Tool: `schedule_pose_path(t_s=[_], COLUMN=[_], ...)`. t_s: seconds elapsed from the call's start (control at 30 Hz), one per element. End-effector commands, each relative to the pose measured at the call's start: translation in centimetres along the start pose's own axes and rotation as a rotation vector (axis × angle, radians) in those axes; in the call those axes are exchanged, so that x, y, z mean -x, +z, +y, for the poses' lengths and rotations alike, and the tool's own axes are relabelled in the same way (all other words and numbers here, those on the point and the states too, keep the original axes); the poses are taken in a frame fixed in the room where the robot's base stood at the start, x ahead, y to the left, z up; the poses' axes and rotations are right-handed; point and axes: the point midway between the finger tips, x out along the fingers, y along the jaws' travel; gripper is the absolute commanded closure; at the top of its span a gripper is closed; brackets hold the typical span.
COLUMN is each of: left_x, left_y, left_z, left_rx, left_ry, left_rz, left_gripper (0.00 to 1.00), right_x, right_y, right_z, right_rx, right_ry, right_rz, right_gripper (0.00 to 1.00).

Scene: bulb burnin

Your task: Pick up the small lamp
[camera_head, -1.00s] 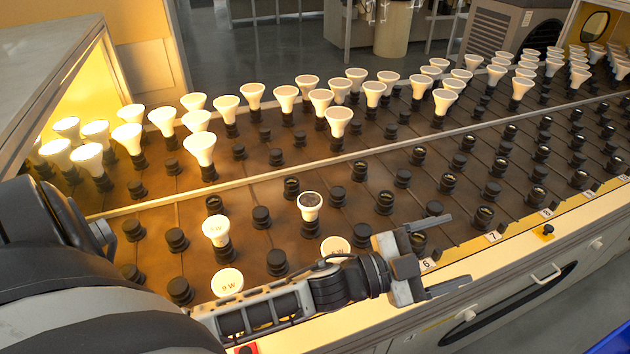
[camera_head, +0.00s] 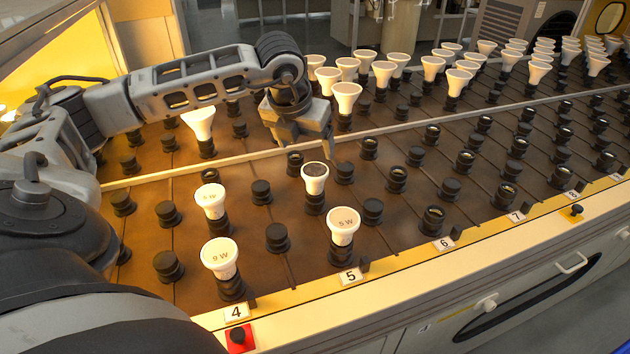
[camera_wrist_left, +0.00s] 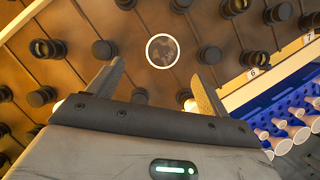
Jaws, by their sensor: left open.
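The small lamp, with a white rim and a dark face (camera_head: 315,178), stands upright in a black socket in the front field of the board, behind the lamp marked 5 W. In the left wrist view the small lamp (camera_wrist_left: 162,50) shows as a round dark face with a white ring, ahead of and between the fingertips. My left gripper (camera_head: 308,146) hangs over the board just behind and above the small lamp, fingers pointing down. It also shows in the left wrist view (camera_wrist_left: 156,70), open and empty. My right gripper is not in view.
Larger white lamps stand nearby: one marked 5 W (camera_head: 343,226), one marked 9 W (camera_head: 219,258) and another (camera_head: 210,201). Many empty black sockets surround them. A rail (camera_head: 400,133) crosses behind. A blue crate with white lamps (camera_wrist_left: 283,118) shows in the wrist view.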

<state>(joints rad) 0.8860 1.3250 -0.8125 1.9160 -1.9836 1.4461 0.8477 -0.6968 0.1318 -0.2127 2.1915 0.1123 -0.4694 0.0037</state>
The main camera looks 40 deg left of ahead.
Motion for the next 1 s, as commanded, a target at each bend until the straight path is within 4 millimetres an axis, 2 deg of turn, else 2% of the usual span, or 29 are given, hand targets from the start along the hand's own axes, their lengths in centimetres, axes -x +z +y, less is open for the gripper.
schedule_pose_path(t_s=[0.1,0.3,0.53,0.8,1.0], left_x=[-2.8,-5.8,-7.4,-11.2,-11.8], left_y=[-0.1,0.0,-0.1,0.0,0.0], left_z=[-0.1,-0.1,-0.3,-0.6,-0.6], left_rx=[-0.001,0.000,-0.002,-0.002,-0.003], left_ry=[-0.002,-0.003,-0.004,-0.005,-0.006], left_rz=[0.005,0.002,0.003,0.001,0.000], left_gripper=[0.21,0.21,0.21,0.21,0.21], right_x=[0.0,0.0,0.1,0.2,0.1], right_y=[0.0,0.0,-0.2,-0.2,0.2], right_z=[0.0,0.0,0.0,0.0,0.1], right_rx=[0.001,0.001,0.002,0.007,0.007], right_ry=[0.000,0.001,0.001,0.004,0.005], right_rz=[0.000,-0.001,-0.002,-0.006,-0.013], right_gripper=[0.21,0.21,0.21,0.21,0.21])
